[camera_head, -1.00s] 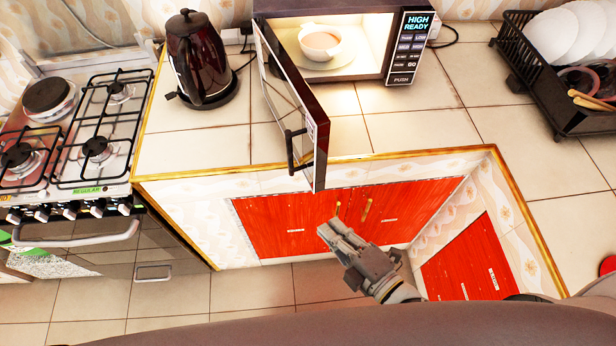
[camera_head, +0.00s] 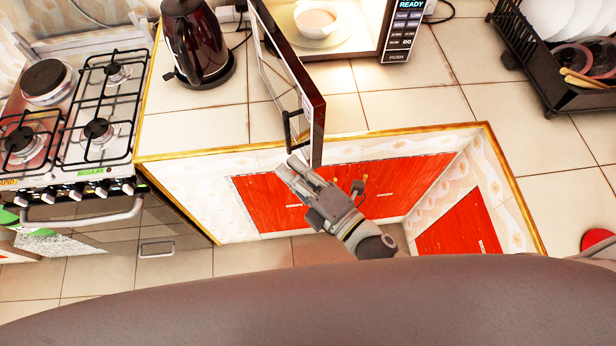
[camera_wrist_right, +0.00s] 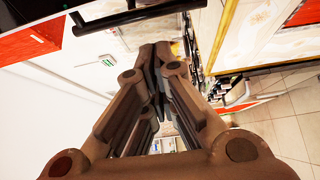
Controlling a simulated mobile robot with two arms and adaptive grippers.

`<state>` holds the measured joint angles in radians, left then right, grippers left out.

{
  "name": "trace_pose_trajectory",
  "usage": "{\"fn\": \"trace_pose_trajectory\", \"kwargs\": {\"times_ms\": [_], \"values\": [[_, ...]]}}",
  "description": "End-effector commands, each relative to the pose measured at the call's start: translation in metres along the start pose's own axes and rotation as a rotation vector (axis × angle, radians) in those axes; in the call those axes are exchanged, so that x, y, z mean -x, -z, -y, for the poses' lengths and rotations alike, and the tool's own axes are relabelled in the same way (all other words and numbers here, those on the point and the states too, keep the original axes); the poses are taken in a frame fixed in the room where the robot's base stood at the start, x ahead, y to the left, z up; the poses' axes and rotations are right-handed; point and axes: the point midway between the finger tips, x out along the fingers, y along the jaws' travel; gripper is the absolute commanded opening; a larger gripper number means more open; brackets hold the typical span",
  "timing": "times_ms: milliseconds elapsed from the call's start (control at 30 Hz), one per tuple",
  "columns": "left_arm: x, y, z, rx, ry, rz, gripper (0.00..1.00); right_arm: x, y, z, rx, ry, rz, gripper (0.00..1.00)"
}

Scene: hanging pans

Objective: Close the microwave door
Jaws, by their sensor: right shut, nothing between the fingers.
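The microwave (camera_head: 362,38) stands on the tiled counter at the top of the head view. Its door (camera_head: 300,85) is wide open and sticks out toward me over the counter's front edge. The dark door handle (camera_head: 292,130) is near the door's free end. A white bowl (camera_head: 316,18) sits inside the lit microwave. My right gripper (camera_head: 291,167) is shut and empty, just below the handle in the picture; I cannot tell whether it touches the door. In the right wrist view, the right gripper (camera_wrist_right: 155,60) has its fingers together, with a dark bar-shaped handle (camera_wrist_right: 125,15) above them. My left gripper is not in view.
A dark kettle (camera_head: 196,45) stands left of the door. A gas stove (camera_head: 85,120) is at the far left. A black dish rack (camera_head: 540,60) with plates is at the right. The counter between microwave and rack is clear. Red cabinets (camera_head: 400,185) are below.

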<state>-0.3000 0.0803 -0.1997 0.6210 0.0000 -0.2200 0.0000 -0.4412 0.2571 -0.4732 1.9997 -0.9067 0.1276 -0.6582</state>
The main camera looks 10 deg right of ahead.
Motion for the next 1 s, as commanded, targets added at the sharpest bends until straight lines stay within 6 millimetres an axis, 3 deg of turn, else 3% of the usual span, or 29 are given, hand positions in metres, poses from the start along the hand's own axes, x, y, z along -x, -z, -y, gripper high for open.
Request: {"fn": "trace_pose_trajectory", "kwargs": {"times_ms": [100, 400, 1000], "values": [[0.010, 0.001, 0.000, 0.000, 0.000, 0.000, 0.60, -0.021, 0.000, -0.004, 0.000, -0.001, 0.001, 0.00], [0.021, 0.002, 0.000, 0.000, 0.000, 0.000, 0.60, -0.006, -0.035, -0.001, 0.000, 0.002, 0.001, 0.00], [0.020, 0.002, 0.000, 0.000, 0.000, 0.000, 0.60, -0.003, -0.042, 0.001, 0.003, 0.001, -0.012, 0.00]]}}
